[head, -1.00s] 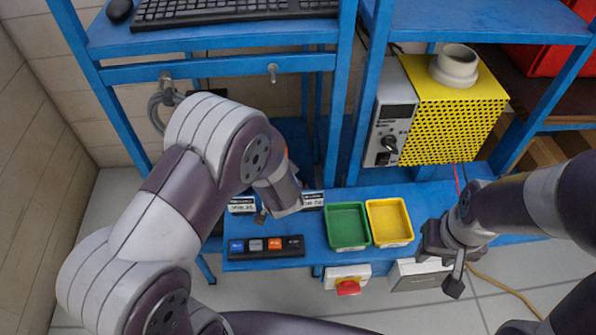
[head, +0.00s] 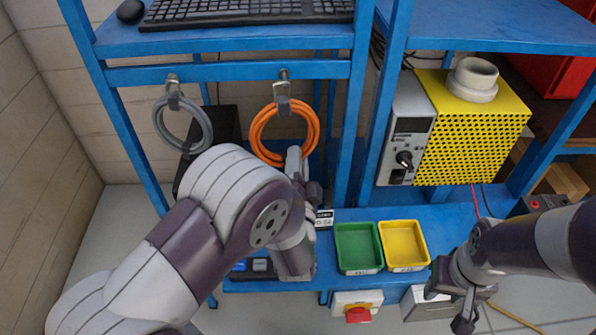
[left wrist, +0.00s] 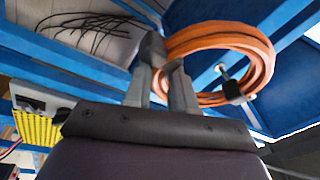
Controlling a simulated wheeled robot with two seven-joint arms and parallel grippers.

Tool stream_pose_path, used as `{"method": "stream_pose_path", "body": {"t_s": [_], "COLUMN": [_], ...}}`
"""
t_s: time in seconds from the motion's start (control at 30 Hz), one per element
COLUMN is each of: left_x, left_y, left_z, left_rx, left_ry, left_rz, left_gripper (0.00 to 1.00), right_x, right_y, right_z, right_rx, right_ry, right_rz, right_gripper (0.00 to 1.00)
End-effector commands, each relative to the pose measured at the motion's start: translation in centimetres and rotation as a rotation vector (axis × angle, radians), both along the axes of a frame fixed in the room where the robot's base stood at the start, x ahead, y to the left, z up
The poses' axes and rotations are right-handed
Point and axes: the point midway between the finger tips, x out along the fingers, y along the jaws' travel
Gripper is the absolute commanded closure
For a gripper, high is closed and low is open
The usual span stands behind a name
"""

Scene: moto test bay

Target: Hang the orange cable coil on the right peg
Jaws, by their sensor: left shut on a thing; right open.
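The orange cable coil (head: 312,128) is upright just below the right peg (head: 284,74) on the blue rack rail. A dark strap with a pale loop sits at the coil's top, and the loop meets the peg in the head view. I cannot tell whether it is around the peg. My left gripper (head: 295,158) is shut on the coil's lower part. The left wrist view shows the coil (left wrist: 262,62) at the fingers (left wrist: 166,75), with the peg tip (left wrist: 221,69) seen through the ring. My right gripper (head: 455,305) is open and empty at lower right.
A grey cable coil (head: 208,130) hangs on the left peg (head: 172,79). A green tray (head: 358,247) and a yellow tray (head: 404,245) sit on the blue bench. A yellow perforated box (head: 470,135) stands to the right. A keyboard (head: 245,12) is on the shelf above.

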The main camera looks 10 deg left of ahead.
Motion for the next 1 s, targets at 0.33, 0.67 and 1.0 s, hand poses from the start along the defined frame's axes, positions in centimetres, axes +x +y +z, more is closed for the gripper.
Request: {"method": "stream_pose_path", "body": {"t_s": [0.33,0.67,1.0], "left_x": [2.8,5.2,6.0], "left_y": [0.9,1.5,1.8], "left_z": [-0.3,-0.8,-1.3], "left_rx": [-0.001,-0.001,-0.002], "left_ry": [-0.003,-0.002,-0.002], "left_rz": [0.002,0.001,0.001], "left_gripper": [1.0,1.0,1.0], "right_x": [0.0,0.0,0.0], "right_y": [0.0,0.0,0.0], "right_z": [-1.0,-2.1,-2.7], "right_rx": [0.0,0.0,0.0], "right_ry": [0.0,0.0,0.0], "right_rz": [0.0,0.0,0.0], "right_gripper": [0.57,0.57,0.57]}}
